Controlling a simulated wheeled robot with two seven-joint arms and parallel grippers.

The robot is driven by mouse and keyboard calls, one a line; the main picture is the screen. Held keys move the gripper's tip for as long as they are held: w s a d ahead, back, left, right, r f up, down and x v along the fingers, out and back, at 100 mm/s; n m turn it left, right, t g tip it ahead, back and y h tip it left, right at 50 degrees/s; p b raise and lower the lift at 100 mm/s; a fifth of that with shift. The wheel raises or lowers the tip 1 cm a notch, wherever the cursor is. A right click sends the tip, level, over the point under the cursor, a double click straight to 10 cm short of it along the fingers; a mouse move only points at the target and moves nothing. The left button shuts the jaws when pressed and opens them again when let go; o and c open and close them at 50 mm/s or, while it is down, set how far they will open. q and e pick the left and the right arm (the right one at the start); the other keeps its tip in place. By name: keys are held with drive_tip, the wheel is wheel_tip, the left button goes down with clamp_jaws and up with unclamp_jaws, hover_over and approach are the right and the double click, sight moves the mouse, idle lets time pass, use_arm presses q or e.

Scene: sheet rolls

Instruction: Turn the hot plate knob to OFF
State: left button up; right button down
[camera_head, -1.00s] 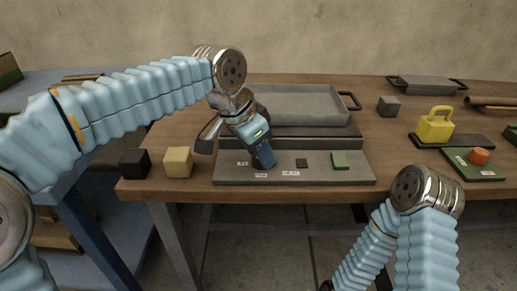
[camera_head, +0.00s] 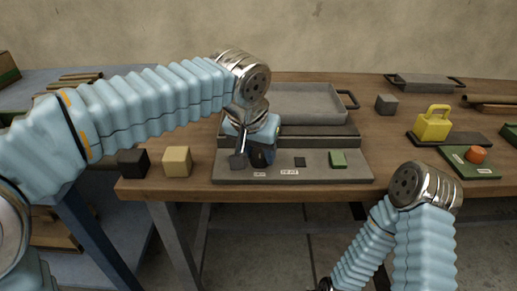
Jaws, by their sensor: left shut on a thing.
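The hot plate's grey front panel (camera_head: 225,176) lies along the table's front edge, with small white labels, a dark square (camera_head: 300,162) and a green square (camera_head: 338,159). Behind it stands the dark hot plate body (camera_head: 325,139) with a grey tray (camera_head: 305,103) on top. My left gripper (camera_head: 252,157) points down over the left part of the panel and is shut on the knob, which its fingers and wrist hide almost fully. The knob's pointing cannot be seen. My right arm's end (camera_head: 425,188) is in front of the table at the right; its fingers are not in view.
A black cube (camera_head: 133,163) and a tan cube (camera_head: 177,161) stand left of the panel. At the right are a yellow weight (camera_head: 432,124), a green board (camera_head: 470,165) with an orange button (camera_head: 476,155), and a grey cube (camera_head: 386,105).

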idle(0.3)
use_arm(q)
drive_tip(key=o, duration=1)
drive_tip(key=p+v, duration=0.1)
drive_tip(key=v, duration=1.2)
drive_tip(key=shift+s+r+p, duration=0.15)
drive_tip(key=shift+r+p, duration=0.2)
drive_tip(key=shift+r, duration=0.05)
drive_tip(key=shift+s, duration=0.1)
